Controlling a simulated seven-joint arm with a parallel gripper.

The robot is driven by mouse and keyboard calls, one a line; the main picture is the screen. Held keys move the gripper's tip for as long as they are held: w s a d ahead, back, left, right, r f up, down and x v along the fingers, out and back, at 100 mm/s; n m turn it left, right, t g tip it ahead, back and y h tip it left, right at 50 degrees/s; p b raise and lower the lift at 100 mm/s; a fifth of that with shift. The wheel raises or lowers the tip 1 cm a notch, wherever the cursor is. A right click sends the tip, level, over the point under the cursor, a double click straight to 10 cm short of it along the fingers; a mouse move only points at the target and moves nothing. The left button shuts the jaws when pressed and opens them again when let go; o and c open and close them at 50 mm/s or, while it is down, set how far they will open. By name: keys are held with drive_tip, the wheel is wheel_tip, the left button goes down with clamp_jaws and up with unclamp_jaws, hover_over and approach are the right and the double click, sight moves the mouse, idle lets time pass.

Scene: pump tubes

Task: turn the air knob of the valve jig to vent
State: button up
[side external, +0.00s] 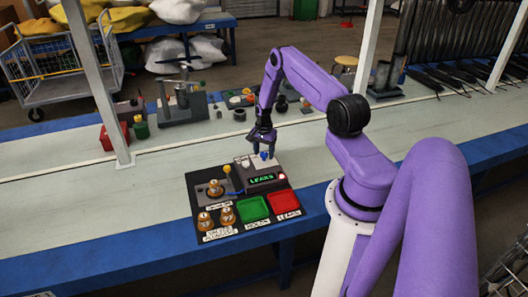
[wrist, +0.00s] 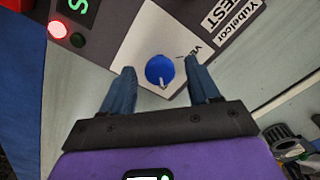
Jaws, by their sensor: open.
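The valve jig (side external: 237,169) is a dark board on the bench with a raised console at its back. Its air knob (wrist: 159,69) is round and blue with a pale pointer mark toward the bottom of the wrist view. It sits on a white plate (wrist: 140,45), where a partly hidden label beginning "VE" shows to the right of the knob. My gripper (wrist: 160,82) is open, with one finger on each side of the knob; I cannot tell whether either touches it. In the side view my gripper (side external: 264,152) points down over the blue knob (side external: 264,156).
The console display (side external: 262,179) reads LEAKS in green, and a red lamp (wrist: 58,30) glows. Brass fittings (side external: 216,188), a green tray (side external: 254,208) and a red tray (side external: 284,202) are on the board. A yellow-topped lever (side external: 227,170) stands left of the knob.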

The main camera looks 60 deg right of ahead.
drive_tip(key=shift+c, duration=0.3)
drive_tip(key=c, duration=1)
drive_tip(key=shift+n, duration=0.4)
drive_tip(key=n, duration=0.3)
drive_tip(key=shift+n, duration=0.3)
drive_tip(key=n, duration=0.4)
drive_tip(key=shift+n, duration=0.3)
drive_tip(key=n, duration=0.4)
drive_tip(key=shift+n, duration=0.3)
drive_tip(key=n, duration=0.4)
drive_tip(key=shift+n, duration=0.3)
